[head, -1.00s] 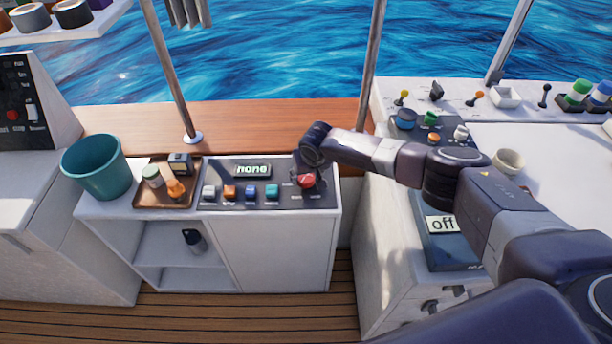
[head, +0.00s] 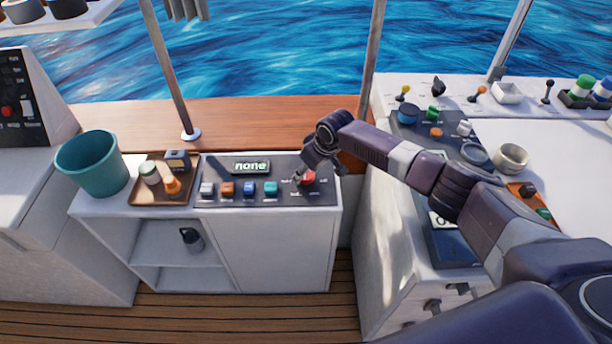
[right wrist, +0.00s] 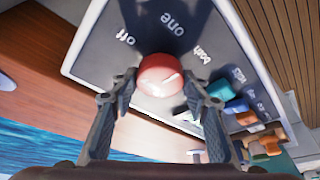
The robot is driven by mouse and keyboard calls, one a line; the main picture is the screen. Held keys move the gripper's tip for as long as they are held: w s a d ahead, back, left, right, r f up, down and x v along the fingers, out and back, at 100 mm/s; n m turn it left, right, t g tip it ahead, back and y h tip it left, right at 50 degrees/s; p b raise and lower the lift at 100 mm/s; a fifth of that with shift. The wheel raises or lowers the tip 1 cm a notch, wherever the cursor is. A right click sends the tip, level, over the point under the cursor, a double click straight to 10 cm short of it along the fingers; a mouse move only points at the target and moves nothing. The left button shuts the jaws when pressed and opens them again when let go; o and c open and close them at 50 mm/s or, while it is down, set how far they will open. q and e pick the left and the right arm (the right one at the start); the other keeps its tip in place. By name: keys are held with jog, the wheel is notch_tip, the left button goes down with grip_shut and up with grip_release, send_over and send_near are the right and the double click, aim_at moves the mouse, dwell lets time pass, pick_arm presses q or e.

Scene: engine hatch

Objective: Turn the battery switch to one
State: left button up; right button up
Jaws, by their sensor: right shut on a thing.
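The battery switch is a round red knob (head: 309,178) at the right end of the dark panel (head: 222,168) on the white cabinet. In the right wrist view the knob (right wrist: 160,76) has a white mark, with labels "off", "one" and "both" around it. I cannot tell for certain which label the mark points at. My right gripper (head: 303,178) is shut on the knob, with one finger on each side in the right wrist view (right wrist: 163,88). My left gripper is not in view.
Grey, orange, blue and teal switches (head: 249,188) stand left of the knob. A brown tray (head: 142,198) with small items and a teal bucket (head: 92,163) are farther left. A metal post (head: 372,65) rises behind my right arm. A second console (head: 408,133) is at right.

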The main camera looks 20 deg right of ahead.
jog(key=n+b, duration=0.1)
jog(key=n+y+b, duration=0.1)
jog(key=b, duration=0.1)
jog(key=n+b, duration=0.1)
jog(key=n, duration=0.1)
jog(key=shift+w+d+f+g+y, duration=0.1)
jog(key=shift+f+g+y, duration=0.2)
jog(key=shift+g, duration=0.1)
jog(key=shift+r+n+g+b, duration=0.2)
jog(key=shift+n+g+b, duration=0.2)
jog(key=shift+n+b, duration=1.05)
jog(key=o, duration=1.2)
jog(key=shift+c, duration=0.2)
jog(key=shift+r, duration=0.1)
jog(key=shift+d+r, duration=0.1)
jog(key=shift+r, duration=0.05)
jog(key=v, duration=1.1)
jog(key=shift+d+r, duration=0.25)
jog(key=shift+d, duration=0.05)
jog(key=shift+f, duration=0.15)
